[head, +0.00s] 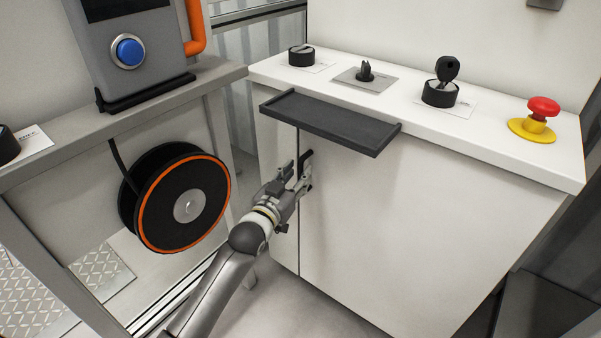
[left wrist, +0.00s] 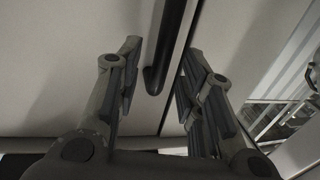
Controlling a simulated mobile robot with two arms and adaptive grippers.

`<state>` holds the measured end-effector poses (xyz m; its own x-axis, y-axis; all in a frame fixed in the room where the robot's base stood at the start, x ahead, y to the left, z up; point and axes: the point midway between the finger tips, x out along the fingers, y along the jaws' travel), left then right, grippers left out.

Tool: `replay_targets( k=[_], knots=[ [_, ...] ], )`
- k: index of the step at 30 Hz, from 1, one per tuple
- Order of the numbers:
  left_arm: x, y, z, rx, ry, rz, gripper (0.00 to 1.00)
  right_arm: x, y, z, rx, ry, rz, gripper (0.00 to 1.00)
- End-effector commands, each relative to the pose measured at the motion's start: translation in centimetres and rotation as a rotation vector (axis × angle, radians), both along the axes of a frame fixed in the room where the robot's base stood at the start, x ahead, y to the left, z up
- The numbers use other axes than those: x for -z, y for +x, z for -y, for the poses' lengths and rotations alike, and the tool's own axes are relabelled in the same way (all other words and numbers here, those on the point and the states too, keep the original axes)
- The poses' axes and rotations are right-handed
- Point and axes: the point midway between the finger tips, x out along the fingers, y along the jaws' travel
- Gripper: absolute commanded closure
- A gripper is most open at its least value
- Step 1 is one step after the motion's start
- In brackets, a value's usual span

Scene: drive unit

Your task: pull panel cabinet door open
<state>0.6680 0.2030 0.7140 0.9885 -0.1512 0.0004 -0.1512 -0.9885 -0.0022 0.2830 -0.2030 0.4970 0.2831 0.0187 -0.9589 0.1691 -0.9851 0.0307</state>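The panel cabinet door (head: 400,230) is the wide white front below the control panel. It looks flush with the cabinet, with a narrow dark seam along its left edge. Its black vertical handle (head: 307,157) sits next to that seam, partly hidden by my left gripper (head: 293,175). In the left wrist view, the handle (left wrist: 168,48) reaches down between the two fingers of my left gripper (left wrist: 162,65). The fingers stand apart, with a visible gap on both sides of the handle. My right gripper is not in view.
A dark shelf (head: 325,122) juts out above the handle. The white top holds a red emergency button (head: 541,110), a key switch (head: 442,88) and knobs. An orange-rimmed reel (head: 180,198) hangs at the left, close to my left arm. Floor shows below the door.

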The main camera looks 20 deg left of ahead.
Motion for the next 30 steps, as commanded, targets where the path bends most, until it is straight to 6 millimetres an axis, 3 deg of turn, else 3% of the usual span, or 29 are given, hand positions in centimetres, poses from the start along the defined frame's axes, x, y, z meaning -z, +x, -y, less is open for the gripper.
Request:
replay_targets(
  k=[6,17,26,30],
  knots=[
    [0.1,2.0,0.3,0.001,0.000,0.000,0.65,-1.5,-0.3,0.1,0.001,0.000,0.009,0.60],
    [0.0,2.4,0.4,0.001,0.000,0.000,0.65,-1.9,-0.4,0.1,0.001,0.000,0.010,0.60],
    [0.0,2.4,0.4,0.000,0.000,-0.001,1.00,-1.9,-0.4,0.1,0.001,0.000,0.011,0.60],
    [0.0,2.4,0.4,0.000,-0.001,0.000,1.00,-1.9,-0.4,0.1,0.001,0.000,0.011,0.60]
  ],
)
